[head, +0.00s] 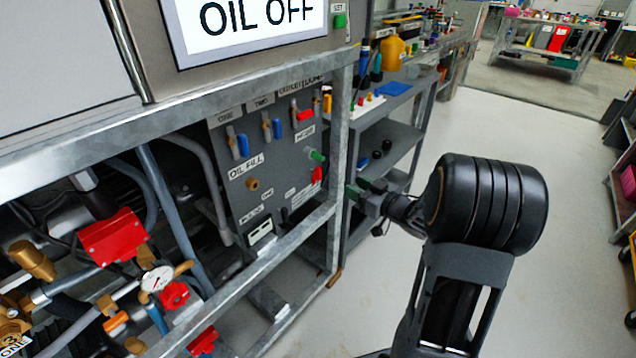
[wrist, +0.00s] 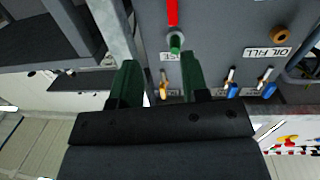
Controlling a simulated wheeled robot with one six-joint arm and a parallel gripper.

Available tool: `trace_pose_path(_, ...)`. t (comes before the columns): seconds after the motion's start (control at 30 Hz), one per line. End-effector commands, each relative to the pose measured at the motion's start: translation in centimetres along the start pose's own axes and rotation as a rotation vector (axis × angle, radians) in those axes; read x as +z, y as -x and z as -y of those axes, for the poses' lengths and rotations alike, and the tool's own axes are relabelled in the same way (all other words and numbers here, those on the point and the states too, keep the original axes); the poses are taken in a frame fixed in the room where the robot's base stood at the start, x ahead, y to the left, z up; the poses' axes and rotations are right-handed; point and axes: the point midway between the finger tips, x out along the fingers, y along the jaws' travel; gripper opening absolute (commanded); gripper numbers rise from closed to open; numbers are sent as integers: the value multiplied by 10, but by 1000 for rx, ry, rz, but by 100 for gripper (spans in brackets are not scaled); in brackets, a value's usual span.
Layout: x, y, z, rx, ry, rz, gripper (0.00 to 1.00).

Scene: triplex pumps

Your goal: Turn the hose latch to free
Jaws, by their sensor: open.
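On the grey panel, a red lever with a green knob (head: 316,156) sits by a small label that appears to read HOSE; I take this as the hose latch. The red lever (head: 316,175) hangs below the knob in the head view. In the wrist view, which looks upside down, the red lever (wrist: 172,12) points up from the green knob (wrist: 176,42). My gripper (head: 362,188) is open and empty, to the right of the panel beside the frame post. In the wrist view my gripper's (wrist: 160,75) green fingers stand apart, with the knob beyond and between them; no contact shows.
A galvanized frame post (head: 340,140) stands between my gripper and the panel. Blue valve levers (head: 243,145) and an OIL FILL label share the panel. Shelves with bottles stand behind. Pipes, a gauge (head: 157,279) and red valves are at lower left. Open floor lies right.

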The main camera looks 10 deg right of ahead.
Motion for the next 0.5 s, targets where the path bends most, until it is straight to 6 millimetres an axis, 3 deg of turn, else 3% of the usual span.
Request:
trace_pose_path(0.23, 11, -3, 8, -90, -38, -60, 42)
trace_pose_path(0.5, 8, -51, 14, -94, -37, -63, 42)
